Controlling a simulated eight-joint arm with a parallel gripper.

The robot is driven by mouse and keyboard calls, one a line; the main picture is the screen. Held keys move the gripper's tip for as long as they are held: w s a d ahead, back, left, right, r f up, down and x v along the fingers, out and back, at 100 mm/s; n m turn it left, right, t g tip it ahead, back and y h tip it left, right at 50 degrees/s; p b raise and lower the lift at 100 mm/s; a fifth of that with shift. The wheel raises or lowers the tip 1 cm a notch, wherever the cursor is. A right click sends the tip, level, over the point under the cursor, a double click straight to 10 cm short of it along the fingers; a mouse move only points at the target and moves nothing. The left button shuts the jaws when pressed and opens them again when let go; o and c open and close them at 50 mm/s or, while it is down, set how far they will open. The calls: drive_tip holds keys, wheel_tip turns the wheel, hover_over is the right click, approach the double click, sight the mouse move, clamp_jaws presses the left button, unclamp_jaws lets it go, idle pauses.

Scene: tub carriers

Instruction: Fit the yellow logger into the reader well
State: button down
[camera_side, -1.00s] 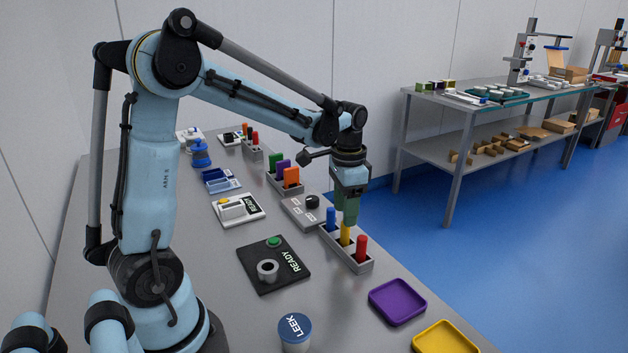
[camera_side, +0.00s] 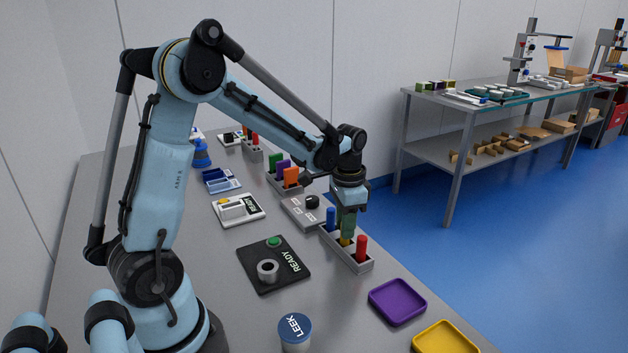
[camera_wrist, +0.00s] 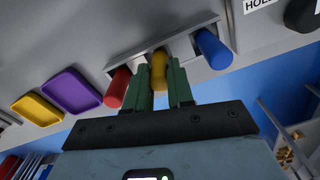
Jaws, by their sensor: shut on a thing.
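The yellow logger (camera_side: 345,242) stands in the middle slot of a grey rack (camera_side: 358,264), between a blue logger (camera_side: 331,217) and a red logger (camera_side: 361,246). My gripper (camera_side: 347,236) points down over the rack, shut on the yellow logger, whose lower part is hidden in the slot. The wrist view shows the yellow logger (camera_wrist: 159,72) between the green fingers (camera_wrist: 159,88), with red (camera_wrist: 117,88) and blue (camera_wrist: 212,48) ones either side. The black reader (camera_side: 262,284) lies left of the rack, with a round grey well (camera_side: 268,271) and green button (camera_side: 274,242).
A purple tray (camera_side: 397,302) and a yellow tray (camera_side: 446,338) lie nearer the front right. A blue-lidded LEEK tub (camera_side: 295,330) stands in front of the reader. A grey device with a black knob (camera_side: 312,202) lies behind the rack. Bare bench separates reader and rack.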

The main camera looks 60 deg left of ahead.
drive_tip(key=shift+r, duration=0.1)
wheel_tip(320, 180, up, 9)
drive_tip(key=shift+f, duration=0.2)
drive_tip(key=shift+r, duration=0.3)
drive_tip(key=shift+s+r, duration=0.25)
drive_tip(key=shift+r, duration=0.05)
drive_tip(key=s, duration=1.8)
drive_tip(key=shift+s+d+f, duration=0.1)
drive_tip(key=shift+d+f, duration=0.05)
drive_tip(key=shift+f, duration=2.1)
drive_tip(key=shift+d+f, duration=0.1)
drive_tip(key=shift+f, duration=2.15)
